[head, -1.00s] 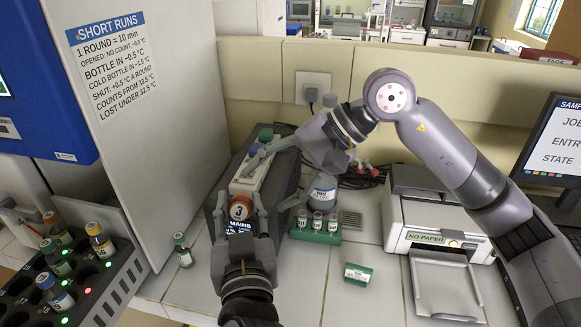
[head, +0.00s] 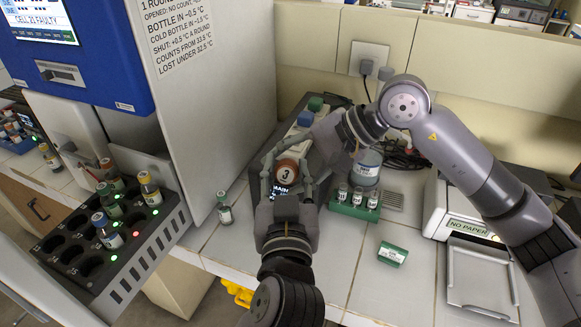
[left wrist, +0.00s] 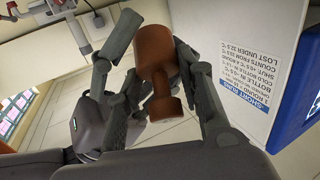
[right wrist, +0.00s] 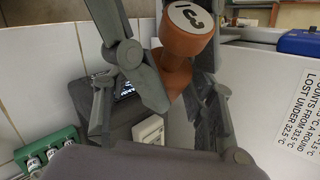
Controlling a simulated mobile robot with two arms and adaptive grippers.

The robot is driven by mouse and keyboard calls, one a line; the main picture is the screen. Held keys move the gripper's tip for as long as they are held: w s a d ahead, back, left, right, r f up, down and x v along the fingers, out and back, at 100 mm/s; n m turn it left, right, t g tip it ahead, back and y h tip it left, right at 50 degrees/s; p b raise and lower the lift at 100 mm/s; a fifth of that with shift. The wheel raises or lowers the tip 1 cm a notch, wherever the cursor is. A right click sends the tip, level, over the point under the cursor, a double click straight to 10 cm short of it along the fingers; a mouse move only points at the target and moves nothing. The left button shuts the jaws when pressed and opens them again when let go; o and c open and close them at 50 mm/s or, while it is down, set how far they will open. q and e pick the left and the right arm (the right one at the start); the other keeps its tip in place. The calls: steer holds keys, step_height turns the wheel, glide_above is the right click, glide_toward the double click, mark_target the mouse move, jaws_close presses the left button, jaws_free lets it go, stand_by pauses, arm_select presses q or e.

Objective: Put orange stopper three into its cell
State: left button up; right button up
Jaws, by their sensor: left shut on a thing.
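Orange stopper three (head: 287,170) has a pale cap marked 3. My left gripper (head: 284,182) is shut on it, over the bench in front of the incubator's side wall. In the left wrist view the stopper (left wrist: 156,55) sits between the fingertips, with its narrow stem showing. My right gripper (head: 296,150) is close behind the stopper. In the right wrist view its fingers are apart, and the stopper (right wrist: 188,40) shows tilted between and beyond them. Whether they touch it cannot be told. The rack (head: 150,262) at the left has several dark round cells, some with capped bottles.
A small bottle (head: 224,208) stands on the bench left of my left gripper. The incubator wall (head: 205,90) rises close on the left.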

steer(key=shift+s+f, duration=0.1)
steer(key=c, duration=0.8)
steer(key=o, duration=1.1)
